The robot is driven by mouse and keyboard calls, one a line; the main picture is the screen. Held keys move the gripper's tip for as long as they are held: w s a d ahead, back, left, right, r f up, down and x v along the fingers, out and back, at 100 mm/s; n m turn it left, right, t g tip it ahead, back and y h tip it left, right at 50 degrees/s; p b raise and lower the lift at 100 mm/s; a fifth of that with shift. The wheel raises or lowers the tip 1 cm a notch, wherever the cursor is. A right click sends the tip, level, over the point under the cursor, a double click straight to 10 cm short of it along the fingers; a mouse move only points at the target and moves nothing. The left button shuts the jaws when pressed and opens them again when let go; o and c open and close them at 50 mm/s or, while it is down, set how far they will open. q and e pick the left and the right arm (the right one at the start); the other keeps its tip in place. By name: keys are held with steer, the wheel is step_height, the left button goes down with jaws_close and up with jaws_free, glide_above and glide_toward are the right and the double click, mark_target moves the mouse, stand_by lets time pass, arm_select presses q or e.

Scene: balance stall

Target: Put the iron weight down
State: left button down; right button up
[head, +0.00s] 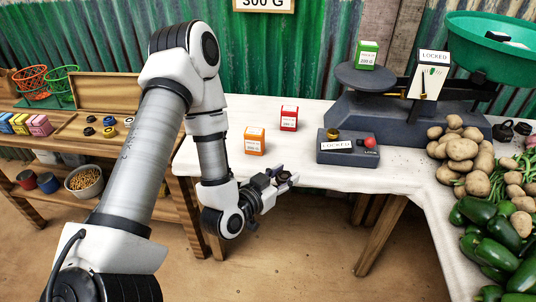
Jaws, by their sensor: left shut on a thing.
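My left gripper (283,181) is shut on a small dark piece, which looks like the iron weight (284,175). It holds the piece at the front edge of the white-covered table (225,130), below the orange box in the picture. The fingers hide part of the piece, and I cannot tell how high it is. My right gripper is not in view.
Behind is a scale (395,112) with a green box (367,54). Potatoes (462,149) and peppers (490,240) fill the right. Cloth at left is clear.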

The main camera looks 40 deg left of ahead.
arm_select(q)
steer(key=p, duration=0.1)
glide_above(290, 155)
steer(key=shift+s+f, duration=0.1)
steer(key=shift+f, duration=0.6)
step_height(290, 155, down, 3)
steer(key=shift+f, duration=0.35)
steer(key=shift+b, duration=0.3)
steer(key=c, duration=0.7)
jaws_free()
steer(key=shift+f, duration=0.1)
